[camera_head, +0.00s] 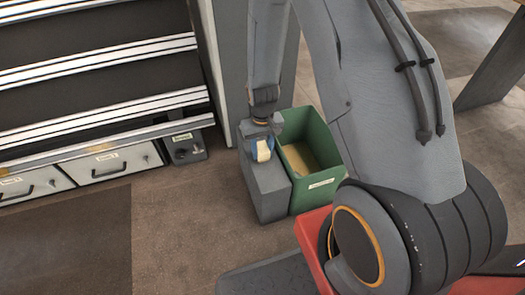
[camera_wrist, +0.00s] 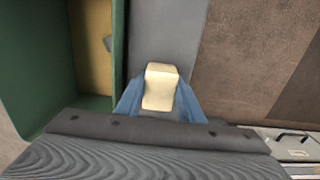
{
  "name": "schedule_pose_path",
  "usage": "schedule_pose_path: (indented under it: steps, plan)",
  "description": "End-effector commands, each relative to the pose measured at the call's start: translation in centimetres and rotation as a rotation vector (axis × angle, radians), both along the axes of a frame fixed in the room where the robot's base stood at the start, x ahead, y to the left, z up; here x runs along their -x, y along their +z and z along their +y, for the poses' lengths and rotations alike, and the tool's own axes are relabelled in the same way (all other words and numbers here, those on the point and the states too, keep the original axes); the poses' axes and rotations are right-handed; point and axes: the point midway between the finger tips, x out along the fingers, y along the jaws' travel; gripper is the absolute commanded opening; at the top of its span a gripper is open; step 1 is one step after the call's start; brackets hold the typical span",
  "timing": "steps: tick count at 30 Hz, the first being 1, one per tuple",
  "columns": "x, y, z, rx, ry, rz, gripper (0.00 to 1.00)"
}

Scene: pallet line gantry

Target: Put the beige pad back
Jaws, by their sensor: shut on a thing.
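I cannot tell whether the pad touches that top. The pad's lower end is partly hidden by the gripper.
A green bin (camera_head: 311,198) with a tan floor stands right beside the grey box; in the wrist view the bin (camera_wrist: 35,60) is at left. A rack with white drawers (camera_head: 115,163) is at left. Brown floor (camera_head: 185,235) in front is clear.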

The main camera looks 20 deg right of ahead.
Motion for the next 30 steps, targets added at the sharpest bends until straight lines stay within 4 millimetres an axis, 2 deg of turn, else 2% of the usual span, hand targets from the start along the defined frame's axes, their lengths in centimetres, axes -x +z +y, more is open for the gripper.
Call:
schedule_pose_path:
  steps: [7, 8, 10, 11, 22, 26, 30]
  plan:
    - [0.0, 0.0, 0.0, 0.000, 0.000, -0.001, 0.16]
    - [0.0, 0.0, 0.0, 0.000, 0.000, -0.001, 0.39]
    - [0.0, 0.0, 0.0, 0.000, 0.000, -0.001, 0.51]
    - [0.0, 0.0, 0.0, 0.000, 0.000, -0.001, 0.53]
    - [0.0, 0.6, 0.0, 0.000, 0.000, -0.002, 0.53]
    - [-0.1, 2.5, 0.0, 0.000, 0.000, -0.003, 0.53]
    - [0.0, 5.4, 0.0, 0.000, 0.000, -0.003, 0.53]
